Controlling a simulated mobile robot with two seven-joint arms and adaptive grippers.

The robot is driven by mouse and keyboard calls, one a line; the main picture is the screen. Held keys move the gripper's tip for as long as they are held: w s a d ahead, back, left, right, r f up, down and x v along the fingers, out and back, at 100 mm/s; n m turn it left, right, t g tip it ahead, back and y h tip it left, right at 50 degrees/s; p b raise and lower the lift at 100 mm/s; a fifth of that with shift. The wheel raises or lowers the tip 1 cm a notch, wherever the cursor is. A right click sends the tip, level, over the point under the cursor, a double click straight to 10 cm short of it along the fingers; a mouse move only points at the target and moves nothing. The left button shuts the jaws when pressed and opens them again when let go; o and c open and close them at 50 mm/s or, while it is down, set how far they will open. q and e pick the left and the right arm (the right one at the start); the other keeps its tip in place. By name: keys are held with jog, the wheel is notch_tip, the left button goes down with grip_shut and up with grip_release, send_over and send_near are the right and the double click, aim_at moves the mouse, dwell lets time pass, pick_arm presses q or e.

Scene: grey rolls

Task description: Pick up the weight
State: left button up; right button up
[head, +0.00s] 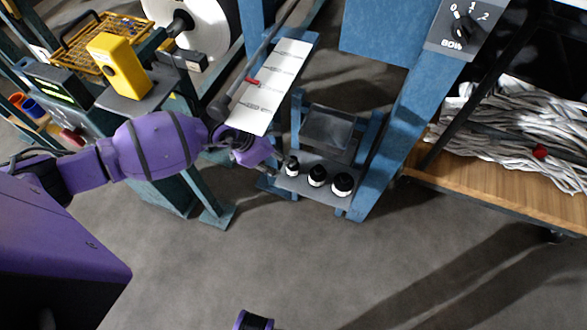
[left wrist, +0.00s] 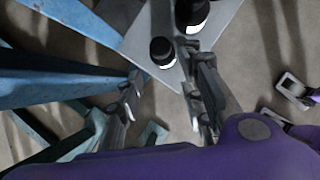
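Three weights stand upright in a row on a grey shelf plate (head: 325,186) in the head view. They are black with white bands: a small left one (head: 292,166), a middle one (head: 317,176) and a larger right one (head: 342,185). My left gripper (head: 276,167) is beside the left weight. In the left wrist view its two fingers (left wrist: 166,82) are spread apart, with nothing between them. The smallest weight (left wrist: 163,52) is just beyond the fingertips, and another weight (left wrist: 193,14) is farther up. A grey and purple part at that view's right edge may be my right gripper; its state is unclear.
Blue steel posts (head: 385,135) flank the shelf. A white labelled panel (head: 270,85) with a red marker is above my left gripper. A yellow box (head: 118,66) stands at left. A wooden bench (head: 490,190) with grey bundles is at right.

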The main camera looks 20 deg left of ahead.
pick_arm(q)
jog(key=b+x, duration=0.1)
jog(key=x, duration=0.6)
jog(key=shift+w+d+f, duration=0.1)
jog(key=shift+d+f, duration=0.05)
jog(key=shift+d, duration=0.05)
jog(key=shift+c, duration=0.3)
grip_shut()
